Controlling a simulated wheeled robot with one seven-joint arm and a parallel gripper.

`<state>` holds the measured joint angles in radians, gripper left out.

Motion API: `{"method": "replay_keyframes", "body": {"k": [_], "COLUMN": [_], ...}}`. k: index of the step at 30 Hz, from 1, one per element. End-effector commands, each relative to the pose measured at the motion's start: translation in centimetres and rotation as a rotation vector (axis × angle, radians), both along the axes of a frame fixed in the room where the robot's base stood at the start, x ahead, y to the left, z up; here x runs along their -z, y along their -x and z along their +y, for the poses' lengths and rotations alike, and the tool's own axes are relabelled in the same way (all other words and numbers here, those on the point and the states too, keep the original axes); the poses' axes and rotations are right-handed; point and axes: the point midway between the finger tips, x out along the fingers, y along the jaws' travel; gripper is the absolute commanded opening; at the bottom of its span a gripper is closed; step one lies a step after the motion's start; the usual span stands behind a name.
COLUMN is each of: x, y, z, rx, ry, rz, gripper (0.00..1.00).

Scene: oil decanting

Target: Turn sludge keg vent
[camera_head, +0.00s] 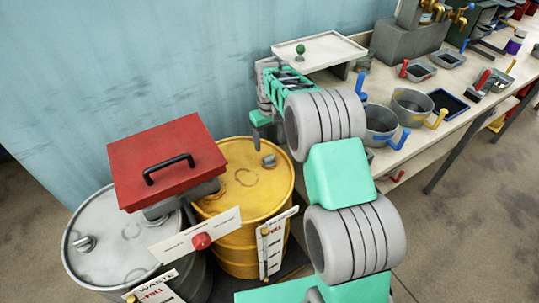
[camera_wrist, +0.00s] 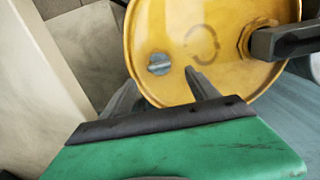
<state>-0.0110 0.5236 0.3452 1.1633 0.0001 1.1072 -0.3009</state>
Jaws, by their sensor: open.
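A yellow keg (camera_head: 235,210) stands against the blue wall, with a small grey slotted vent cap (camera_head: 268,160) on its lid. A grey keg (camera_head: 110,235) with a similar grey cap (camera_head: 84,243) stands to its left; I cannot read which keg is the sludge keg. My gripper (camera_head: 259,122) is above the yellow keg's back right edge. In the wrist view my gripper (camera_wrist: 161,88) is open, its two fingers apart. The yellow keg's lid (camera_wrist: 190,85) lies beyond them, and the vent cap (camera_wrist: 159,64) shows between and past the fingertips, apparently untouched.
A red lidded box (camera_head: 165,160) with a black handle sits over both kegs. A dark grey bar (camera_wrist: 290,40) meets the yellow lid at right. Gauge boards (camera_head: 270,250) stand in front. A workbench (camera_head: 400,150) with pots and trays runs along the right.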

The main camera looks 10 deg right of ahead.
Motion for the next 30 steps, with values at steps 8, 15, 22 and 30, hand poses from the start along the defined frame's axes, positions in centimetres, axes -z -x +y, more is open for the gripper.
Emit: {"method": "replay_keyframes", "body": {"k": [8, 15, 22, 30], "x": [4.0, 7.9, 8.5, 8.4], "y": [-0.4, -0.5, -0.6, -0.6], "z": [-0.3, -0.3, -0.3, -0.3], "rx": [-0.003, -0.002, -0.002, -0.002], "ry": [0.0, 0.0, 0.0, 0.0], "rz": [0.009, 0.004, 0.002, 0.002], "gripper": [0.69, 0.69, 0.69, 0.54]}}
